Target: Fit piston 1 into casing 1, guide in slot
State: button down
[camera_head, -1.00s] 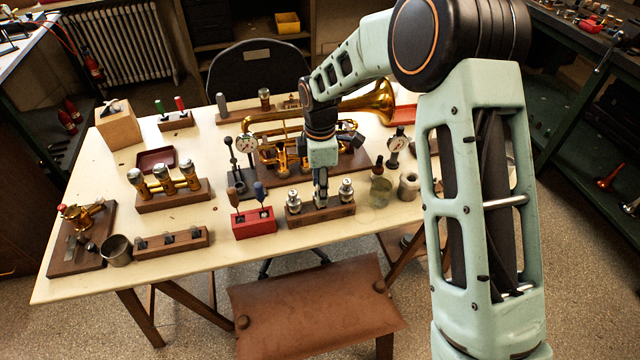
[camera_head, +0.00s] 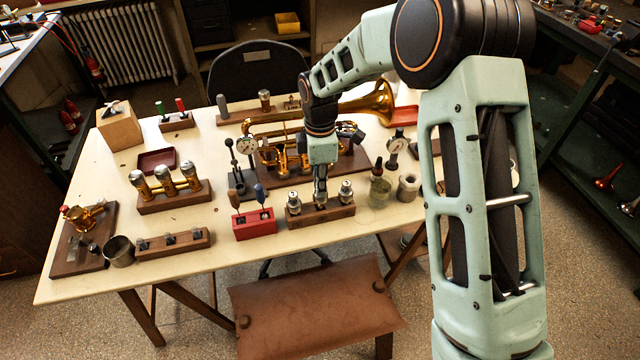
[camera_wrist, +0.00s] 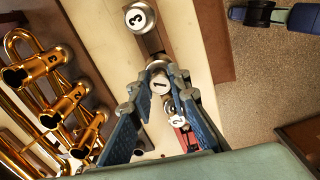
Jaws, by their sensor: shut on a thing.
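Piston 1 (camera_wrist: 158,84) has a round white cap marked 1. My gripper (camera_wrist: 159,70) is shut on it, the two blue-padded fingers on either side of the cap. In the head view my gripper (camera_head: 320,196) points down over the middle of the wooden piston block (camera_head: 330,215). Whether the piston's lower end is clear of the block is hidden. Piston 3 (camera_wrist: 138,18) and piston 2 (camera_wrist: 177,121) stand on either side of it. The brass horn (camera_head: 290,155) lies behind on a dark wooden base.
A red block (camera_head: 254,224) with upright tools stands left of the piston block. A glass jar (camera_head: 379,192) and a pale pot (camera_head: 408,187) stand to its right. The table's front edge is close in front.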

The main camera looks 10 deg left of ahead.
jog(key=shift+r+p, duration=2.7)
jog(key=shift+r, duration=1.5)
